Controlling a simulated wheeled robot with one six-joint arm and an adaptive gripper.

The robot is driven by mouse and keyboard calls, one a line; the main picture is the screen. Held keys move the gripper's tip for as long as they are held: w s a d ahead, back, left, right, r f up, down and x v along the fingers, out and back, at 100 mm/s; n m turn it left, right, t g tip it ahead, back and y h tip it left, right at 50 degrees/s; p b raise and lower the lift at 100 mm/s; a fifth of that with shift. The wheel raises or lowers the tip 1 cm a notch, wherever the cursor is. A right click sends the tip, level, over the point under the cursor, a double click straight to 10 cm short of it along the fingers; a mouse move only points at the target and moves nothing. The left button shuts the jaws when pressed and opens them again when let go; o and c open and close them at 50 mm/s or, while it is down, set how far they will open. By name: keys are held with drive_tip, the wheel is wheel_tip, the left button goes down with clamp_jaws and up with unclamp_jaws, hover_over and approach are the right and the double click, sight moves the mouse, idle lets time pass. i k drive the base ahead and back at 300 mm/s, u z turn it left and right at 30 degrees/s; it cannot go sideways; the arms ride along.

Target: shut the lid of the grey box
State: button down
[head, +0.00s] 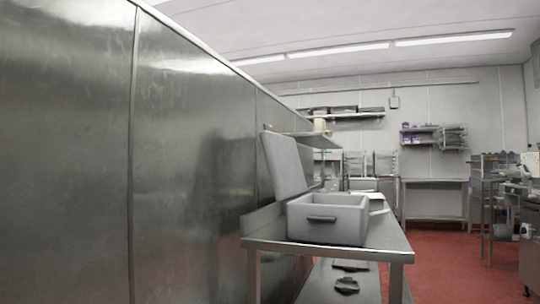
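The grey box (345,232) stands on a steel table, near the table's close end, with a dark handle (321,219) on its front. Its lid (284,164) is open, standing nearly upright and leaning back at the box's left side, close to the metal wall. The inside of the box shows only as a thin strip below the rim. My gripper and arm are not in view.
The steel table (272,244) runs back along a tall metal wall (185,150) on the left. Dark items (347,286) lie on its lower shelf. Red floor (450,262) is open to the right. Shelves and other tables stand at the back.

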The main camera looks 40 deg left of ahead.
sight(288, 180)
drive_tip(key=u, duration=0.7)
drive_tip(key=i, duration=0.6)
drive_tip(key=u, duration=1)
drive_tip(key=i, duration=0.7)
drive_tip(key=u, duration=0.05)
